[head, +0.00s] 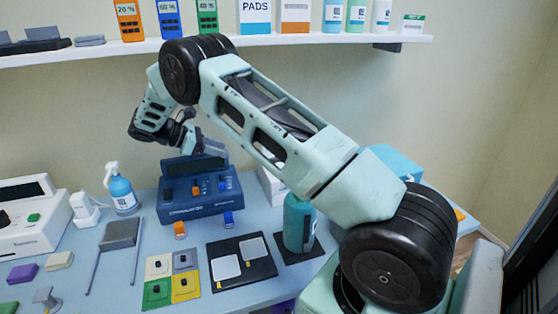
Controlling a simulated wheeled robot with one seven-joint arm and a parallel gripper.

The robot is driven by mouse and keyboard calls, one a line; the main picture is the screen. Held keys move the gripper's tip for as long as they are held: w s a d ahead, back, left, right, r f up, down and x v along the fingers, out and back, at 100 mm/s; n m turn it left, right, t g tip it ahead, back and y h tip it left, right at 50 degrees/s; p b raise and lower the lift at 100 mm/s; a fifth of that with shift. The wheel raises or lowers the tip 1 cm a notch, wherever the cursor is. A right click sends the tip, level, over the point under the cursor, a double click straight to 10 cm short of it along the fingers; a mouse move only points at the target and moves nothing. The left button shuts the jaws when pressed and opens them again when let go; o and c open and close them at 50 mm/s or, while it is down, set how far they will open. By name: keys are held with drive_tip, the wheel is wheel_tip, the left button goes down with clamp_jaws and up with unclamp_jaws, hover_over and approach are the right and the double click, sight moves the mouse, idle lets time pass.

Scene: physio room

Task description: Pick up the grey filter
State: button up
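I cannot tell for certain which thing is the grey filter. A small flat grey block (89,40) lies on the wall shelf at the upper left. A grey square (185,261) sits at the back right of a four-colour set on the table, beside cream, green and yellow squares. My gripper (198,143) is in the air in front of the wall, just above the back of the dark blue device. It is small and partly hidden by its own wrist, so its opening and any held thing cannot be made out. It is apart from both grey things.
The blue device (200,196) stands below my gripper. A blue spray bottle (121,189), a grey rack (120,234) and a white machine (32,215) are to the left. A black mat (241,275) and teal bottle (298,223) are to the right. The wall shelf (300,41) holds boxes and bottles.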

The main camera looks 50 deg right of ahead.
drive_tip(key=shift+g+h, duration=0.5)
drive_tip(key=shift+g, duration=0.1)
drive_tip(key=p+x, duration=0.3)
drive_tip(key=x, duration=0.3)
drive_tip(key=w+d+r+p+x, duration=0.1)
drive_tip(key=p+x, duration=0.1)
drive_tip(key=x, duration=0.4)
drive_tip(key=w+d+p+x, duration=0.1)
drive_tip(key=p+x, duration=0.2)
drive_tip(key=x, duration=0.4)
drive_tip(key=shift+r+p, duration=0.3)
drive_tip(key=shift+p, duration=0.05)
drive_tip(key=shift+d+f, duration=0.3)
clamp_jaws()
